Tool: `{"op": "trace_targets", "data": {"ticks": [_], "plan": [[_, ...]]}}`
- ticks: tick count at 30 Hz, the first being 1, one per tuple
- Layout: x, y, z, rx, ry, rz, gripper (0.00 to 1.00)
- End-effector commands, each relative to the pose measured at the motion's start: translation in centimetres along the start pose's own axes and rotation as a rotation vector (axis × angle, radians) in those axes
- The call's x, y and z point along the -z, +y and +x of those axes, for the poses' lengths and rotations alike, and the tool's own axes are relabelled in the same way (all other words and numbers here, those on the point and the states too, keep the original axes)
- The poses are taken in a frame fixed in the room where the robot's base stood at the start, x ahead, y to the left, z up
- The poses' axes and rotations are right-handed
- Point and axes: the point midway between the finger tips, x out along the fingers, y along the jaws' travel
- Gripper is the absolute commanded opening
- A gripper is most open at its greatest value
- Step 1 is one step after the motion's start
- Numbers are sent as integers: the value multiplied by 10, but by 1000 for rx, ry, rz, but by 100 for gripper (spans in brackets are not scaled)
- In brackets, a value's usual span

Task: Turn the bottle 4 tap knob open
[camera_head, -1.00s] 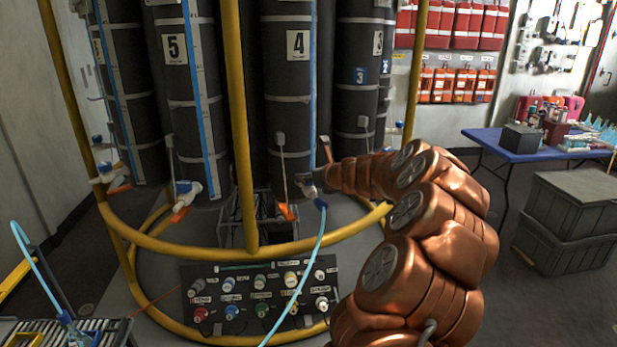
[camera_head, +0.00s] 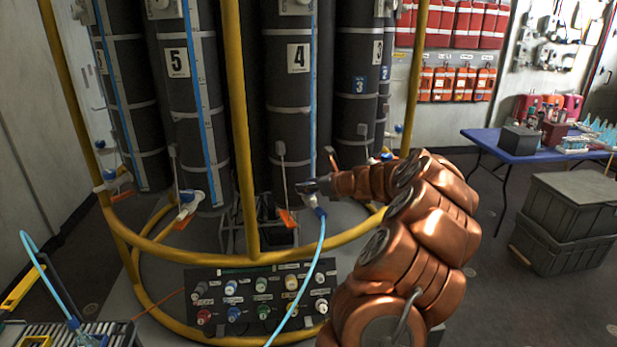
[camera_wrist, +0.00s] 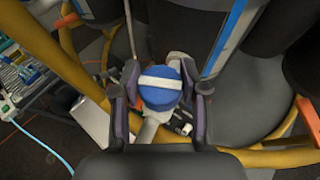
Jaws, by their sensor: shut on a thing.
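Bottle 4 (camera_head: 290,110) is a tall dark grey cylinder with a white number 4 label, standing in the rosette. In the wrist view its tap knob (camera_wrist: 159,88) is a round blue cap with a white bar across the top, the bar lying nearly level. My gripper (camera_wrist: 160,100) has one dark finger on each side of the knob and is shut on it. In the head view my gripper (camera_head: 309,186) is at the foot of bottle 4, by the tap, and hides the knob. A light blue hose (camera_head: 319,240) hangs down from the tap.
A yellow frame post (camera_head: 238,120) and a yellow ring rail (camera_head: 200,248) stand close in front of the bottles. Bottle 5 (camera_head: 187,110) is to the left. A valve panel (camera_head: 262,297) sits low in front. A blue table (camera_head: 500,146) and grey crates (camera_head: 565,222) are at right.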

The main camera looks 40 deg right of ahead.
Motion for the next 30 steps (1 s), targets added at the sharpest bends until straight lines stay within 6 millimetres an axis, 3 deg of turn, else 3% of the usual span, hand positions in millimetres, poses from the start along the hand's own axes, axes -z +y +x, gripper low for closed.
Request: {"op": "trace_targets", "data": {"ticks": [30], "plan": [[1, -1, 0, -469, 6, -196, 9]]}}
